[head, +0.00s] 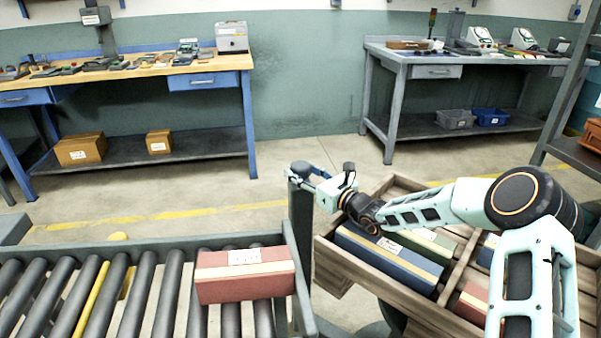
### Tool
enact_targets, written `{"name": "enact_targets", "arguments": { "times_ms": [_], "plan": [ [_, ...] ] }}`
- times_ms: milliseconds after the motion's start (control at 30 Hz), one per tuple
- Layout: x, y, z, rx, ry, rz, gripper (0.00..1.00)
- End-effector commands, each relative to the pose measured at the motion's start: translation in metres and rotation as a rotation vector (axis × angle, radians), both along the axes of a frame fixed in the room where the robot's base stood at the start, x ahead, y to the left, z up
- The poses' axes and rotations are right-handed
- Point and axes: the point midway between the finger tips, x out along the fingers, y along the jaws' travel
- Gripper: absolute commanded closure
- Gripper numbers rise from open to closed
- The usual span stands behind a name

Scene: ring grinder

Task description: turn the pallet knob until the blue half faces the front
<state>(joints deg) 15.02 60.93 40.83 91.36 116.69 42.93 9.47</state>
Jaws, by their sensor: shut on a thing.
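My arm comes in from the right, and my gripper (304,179) is at the top of a dark grey post (301,222) between the conveyor and the wooden pallet. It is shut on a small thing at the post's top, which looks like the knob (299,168). The fingers largely cover the knob, and I cannot tell which way its blue half faces. The wooden pallet (331,277) is a divided tray at the right. It holds a blue box (385,262), a green box (432,243), a red box (470,303) and another blue box, partly behind my arm.
A red box (245,276) with a tan band lies on the roller conveyor (140,300) at the front left. A wooden-topped workbench (200,81) stands at the back left and a grey bench (436,72) at the back right. The floor between them is clear.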

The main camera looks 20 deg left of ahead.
Motion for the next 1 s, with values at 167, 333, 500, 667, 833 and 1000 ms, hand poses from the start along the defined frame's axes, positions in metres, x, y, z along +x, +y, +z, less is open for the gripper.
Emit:
{"name": "enact_targets", "arguments": {
  "times_ms": [167,333,500,667,833,1000],
  "plan": [
    [-0.0025,0.0016,-0.0006,-0.002,0.003,-0.089,0.81],
    [-0.0021,0.0014,0.0009,-0.004,0.004,-0.165,0.81],
    [-0.0022,0.0016,0.0025,-0.004,0.004,-0.229,0.81],
    [-0.0018,0.0013,0.0035,-0.004,0.004,-0.284,0.81],
    [-0.0018,0.0013,0.004,-0.005,0.004,-0.337,0.81],
    [-0.0017,0.0013,0.0047,-0.005,0.005,-0.39,0.81]
  ]
}}
